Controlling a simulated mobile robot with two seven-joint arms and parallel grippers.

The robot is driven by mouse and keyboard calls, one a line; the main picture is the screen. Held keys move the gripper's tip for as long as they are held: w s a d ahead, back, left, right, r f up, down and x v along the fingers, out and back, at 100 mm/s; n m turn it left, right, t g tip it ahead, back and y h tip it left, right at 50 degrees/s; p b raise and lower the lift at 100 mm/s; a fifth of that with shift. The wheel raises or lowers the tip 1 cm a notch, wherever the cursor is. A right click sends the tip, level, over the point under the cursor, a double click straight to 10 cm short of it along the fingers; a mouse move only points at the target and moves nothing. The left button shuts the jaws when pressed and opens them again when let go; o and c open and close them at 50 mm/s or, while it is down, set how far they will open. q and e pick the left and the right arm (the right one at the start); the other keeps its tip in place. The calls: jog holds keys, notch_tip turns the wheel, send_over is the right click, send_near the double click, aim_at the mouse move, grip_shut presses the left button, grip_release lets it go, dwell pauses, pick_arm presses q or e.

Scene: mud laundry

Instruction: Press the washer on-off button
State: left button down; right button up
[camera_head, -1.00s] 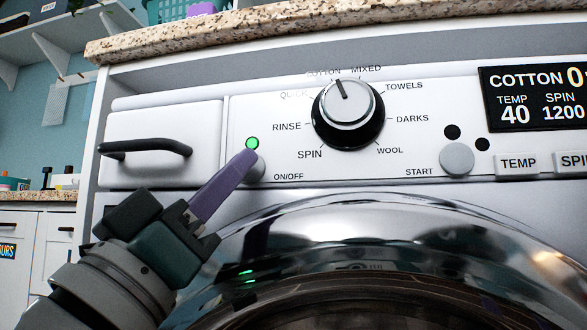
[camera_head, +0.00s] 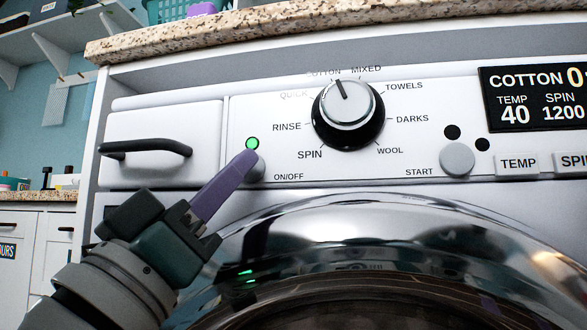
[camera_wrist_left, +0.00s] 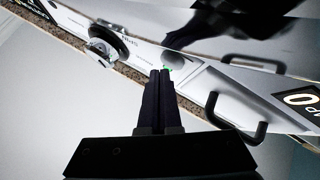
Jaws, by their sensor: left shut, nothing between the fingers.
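The washer (camera_head: 200,130) fills most of the head view. Its on-off button (camera_head: 257,170) is a small grey round button above the ON/OFF label, mostly covered by my fingertips. A green light (camera_head: 252,143) glows just above it. My left gripper (camera_head: 246,160) is shut with nothing between its purple fingers, and its tips are at the button; whether they touch it I cannot tell. In the left wrist view the shut fingers (camera_wrist_left: 161,76) point at the panel, close to the green light (camera_wrist_left: 167,69). My right gripper is not in view.
A large program dial (camera_head: 347,110) sticks out to the right of the button. The grey START button (camera_head: 457,159) and a lit display (camera_head: 535,98) are farther right. A drawer with a black handle (camera_head: 150,147) is at left. The round glass door (camera_head: 390,235) bulges below.

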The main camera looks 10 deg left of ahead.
pick_arm(q)
jog(key=shift+w, duration=0.45)
dwell(0.3)
jog(key=shift+s+p, duration=0.45)
jog(key=shift+s, duration=0.15)
jog(key=s+p, duration=0.2)
jog(key=s, duration=0.4)
jog(key=shift+a+p, duration=0.1)
jog(key=shift+p, duration=0.2)
dwell(1.0)
